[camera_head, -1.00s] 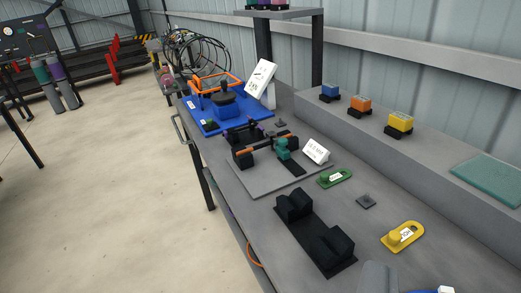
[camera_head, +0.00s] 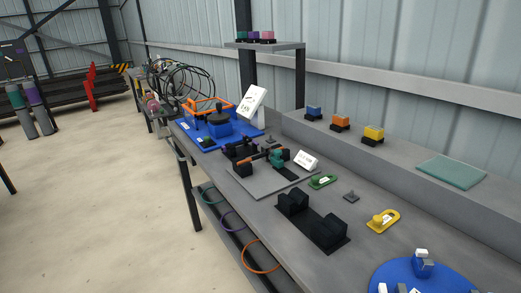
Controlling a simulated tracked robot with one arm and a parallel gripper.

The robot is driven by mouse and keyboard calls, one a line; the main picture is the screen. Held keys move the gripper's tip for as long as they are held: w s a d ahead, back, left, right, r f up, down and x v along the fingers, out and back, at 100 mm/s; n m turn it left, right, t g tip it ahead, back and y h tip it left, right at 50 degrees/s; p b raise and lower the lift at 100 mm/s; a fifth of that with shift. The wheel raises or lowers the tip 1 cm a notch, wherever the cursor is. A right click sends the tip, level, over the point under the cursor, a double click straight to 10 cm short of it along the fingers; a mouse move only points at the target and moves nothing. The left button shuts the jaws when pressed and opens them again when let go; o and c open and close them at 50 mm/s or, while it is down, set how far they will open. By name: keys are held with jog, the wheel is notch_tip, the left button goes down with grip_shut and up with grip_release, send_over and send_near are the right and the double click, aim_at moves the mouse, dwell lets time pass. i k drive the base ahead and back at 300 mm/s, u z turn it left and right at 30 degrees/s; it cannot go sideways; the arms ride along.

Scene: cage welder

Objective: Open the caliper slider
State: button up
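The caliper-like fixture stands on a grey plate (camera_head: 262,187) in the middle of the bench. It has an orange bar (camera_head: 257,157) across black end blocks and a small teal slider (camera_head: 275,158) near the right end of the bar. A white display (camera_head: 306,161) stands tilted beside it; its figures are too small to read for sure. How far the slider is open cannot be told from here. My gripper does not show in this view.
A black V-block cradle (camera_head: 310,222) lies nearer. Green (camera_head: 322,181) and yellow (camera_head: 383,221) tags lie right of it, and a blue disc (camera_head: 440,280) at the lower right. A blue tray (camera_head: 190,127) stands farther back. The floor (camera_head: 90,210) left is clear.

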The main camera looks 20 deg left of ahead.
aim_at(276, 157)
jog(key=u, duration=0.05)
jog(key=i, duration=1)
jog(key=z, duration=0.05)
